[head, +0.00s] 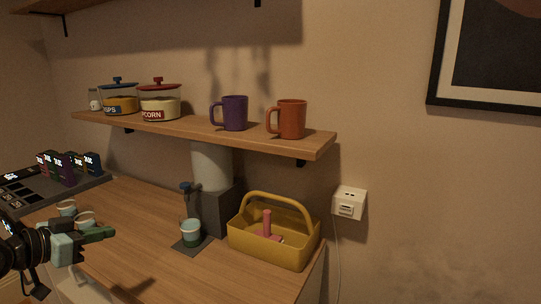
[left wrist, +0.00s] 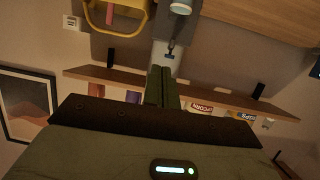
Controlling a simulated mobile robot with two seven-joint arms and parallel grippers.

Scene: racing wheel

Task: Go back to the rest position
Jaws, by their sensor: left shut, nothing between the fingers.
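My left gripper (head: 103,234) comes in from the lower left in the head view, above the front left part of the wooden counter (head: 140,225). Its green fingers are closed together with nothing between them. In the left wrist view the shut fingers (left wrist: 162,87) point away from the camera, and the picture is upside down. My right gripper is not in view.
A grey machine (head: 213,205) with a cup (head: 191,228) stands on the counter, beside a yellow caddy (head: 275,243). Small cups (head: 85,219) sit close behind my gripper. A shelf (head: 190,124) above bears a purple mug (head: 234,113), an orange mug (head: 291,119) and jars (head: 159,103).

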